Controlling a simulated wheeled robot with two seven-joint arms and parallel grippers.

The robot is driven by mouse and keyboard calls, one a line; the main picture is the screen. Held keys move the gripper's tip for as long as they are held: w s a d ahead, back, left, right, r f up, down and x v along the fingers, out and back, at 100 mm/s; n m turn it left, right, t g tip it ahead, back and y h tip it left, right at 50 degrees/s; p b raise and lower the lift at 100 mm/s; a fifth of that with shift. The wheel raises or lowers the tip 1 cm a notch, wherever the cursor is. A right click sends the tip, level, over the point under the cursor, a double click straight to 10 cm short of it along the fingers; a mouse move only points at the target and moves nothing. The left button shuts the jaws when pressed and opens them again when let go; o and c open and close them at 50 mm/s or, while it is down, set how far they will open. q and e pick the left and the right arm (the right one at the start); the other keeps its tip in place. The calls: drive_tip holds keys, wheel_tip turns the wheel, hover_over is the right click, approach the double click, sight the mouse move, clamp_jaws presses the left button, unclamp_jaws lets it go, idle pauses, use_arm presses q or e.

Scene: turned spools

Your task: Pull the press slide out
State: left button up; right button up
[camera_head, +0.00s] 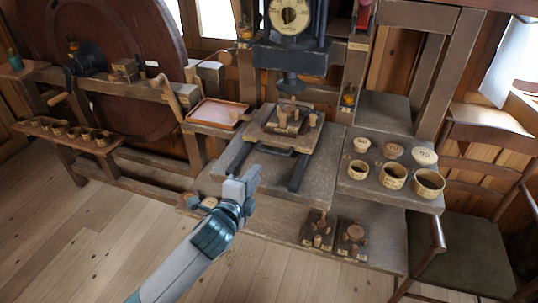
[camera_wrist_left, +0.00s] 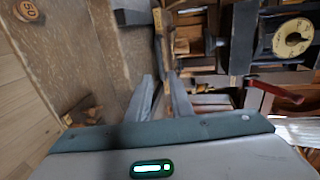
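The press slide (camera_head: 268,136) is a wooden board on two dark rails (camera_head: 300,172), beneath the dark press head (camera_head: 291,84). Small turned wooden pieces stand on its dark plate (camera_head: 289,121). A black bar handle (camera_head: 268,148) runs along its front edge. My left gripper (camera_head: 243,180) is in front of the slide, lower left of the handle and apart from it. In the left wrist view its two fingers (camera_wrist_left: 162,88) are spread with nothing clearly between them. My right gripper is not in view.
Wooden cups (camera_head: 393,175) stand on the bench to the right. Two dark plates with pieces (camera_head: 318,229) lie at the front. A tray (camera_head: 217,113) is at the left, and a chair (camera_head: 465,235) is at the right. The bench between the rails is clear.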

sight(271, 153)
use_arm(q)
drive_tip(key=p+x, duration=0.2)
drive_tip(key=x, duration=1.1)
drive_tip(key=shift+w+d, duration=0.1)
drive_tip(key=shift+w, duration=0.1)
drive_tip(key=shift+c, duration=0.4)
clamp_jaws()
